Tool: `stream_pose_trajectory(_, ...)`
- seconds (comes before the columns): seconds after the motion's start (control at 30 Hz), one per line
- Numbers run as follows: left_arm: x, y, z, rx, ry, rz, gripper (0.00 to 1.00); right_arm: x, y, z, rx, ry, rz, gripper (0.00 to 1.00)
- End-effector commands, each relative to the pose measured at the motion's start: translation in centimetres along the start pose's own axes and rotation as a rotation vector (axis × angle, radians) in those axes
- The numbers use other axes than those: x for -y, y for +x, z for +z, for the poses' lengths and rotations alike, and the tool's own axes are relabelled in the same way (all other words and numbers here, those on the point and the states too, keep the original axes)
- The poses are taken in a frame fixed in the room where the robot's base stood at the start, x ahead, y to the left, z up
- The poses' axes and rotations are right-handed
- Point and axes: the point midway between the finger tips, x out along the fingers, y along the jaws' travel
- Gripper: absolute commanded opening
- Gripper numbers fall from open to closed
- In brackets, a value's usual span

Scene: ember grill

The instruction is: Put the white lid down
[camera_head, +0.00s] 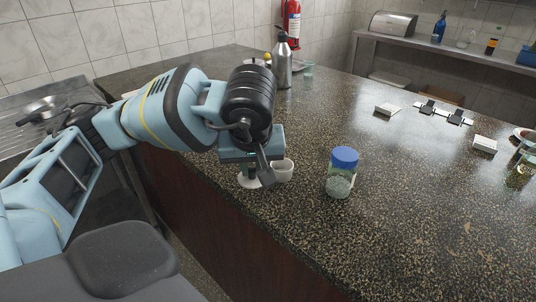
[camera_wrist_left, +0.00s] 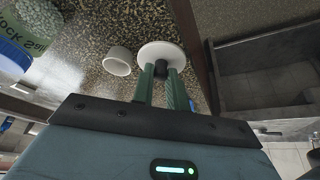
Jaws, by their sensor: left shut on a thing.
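The white lid (camera_head: 246,181) is a flat round disc with a dark knob, near the counter's front edge. My left gripper (camera_head: 258,178) points down over it and partly hides it in the head view. In the left wrist view my green fingers (camera_wrist_left: 161,88) are shut on the dark knob of the lid (camera_wrist_left: 162,50). I cannot tell whether the lid touches the counter. My right gripper is not in view.
A small white cup (camera_head: 284,171) stands close beside the lid, right of it in the head view. A blue-capped rock salt jar (camera_head: 340,180) stands farther right. A metal bottle (camera_head: 282,65) stands behind. The speckled counter (camera_head: 420,220) is clear at front right.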

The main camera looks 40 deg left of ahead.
Motion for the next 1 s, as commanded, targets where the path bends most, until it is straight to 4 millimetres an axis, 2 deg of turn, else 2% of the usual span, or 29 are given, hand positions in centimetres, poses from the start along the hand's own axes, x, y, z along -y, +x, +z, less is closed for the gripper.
stream_pose_trajectory(0.1,1.1,-0.6,1.2,0.000,0.002,-0.001,0.00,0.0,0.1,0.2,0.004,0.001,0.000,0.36)
stream_pose_trajectory(0.3,2.1,-1.2,2.2,0.000,0.000,-0.002,0.00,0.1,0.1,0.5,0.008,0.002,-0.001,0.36)
stream_pose_trajectory(0.67,2.1,-1.4,2.5,-0.002,0.014,0.001,0.00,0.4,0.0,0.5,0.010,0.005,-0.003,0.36)
stream_pose_trajectory(0.83,1.9,-0.9,2.6,-0.005,0.065,0.013,0.00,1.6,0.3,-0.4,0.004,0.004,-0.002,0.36)
stream_pose_trajectory(1.0,2.0,0.1,2.0,-0.004,0.130,0.033,0.00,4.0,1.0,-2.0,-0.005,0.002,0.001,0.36)
